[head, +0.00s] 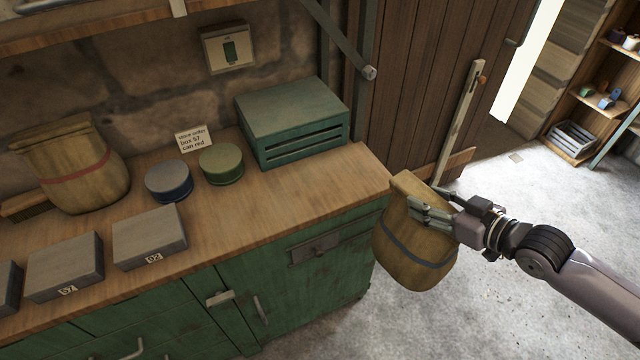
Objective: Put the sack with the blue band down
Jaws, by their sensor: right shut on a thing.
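The sack with the blue band (408,252) is tan with a dark bluish band around its lower part. It hangs in the air just off the right end of the wooden counter (300,203), with grey floor below it. My right gripper (432,212) is shut on the sack near its top, from the right side. The fingers cover part of the sack's upper right. My left gripper is not in the head view.
A sack with a red band (75,172) stands at the counter's left. A blue can (169,182), a green can (221,164), a teal slatted crate (293,122) and grey boxes (149,236) stand on the counter. Its right front area is bare. A plank leans by the door.

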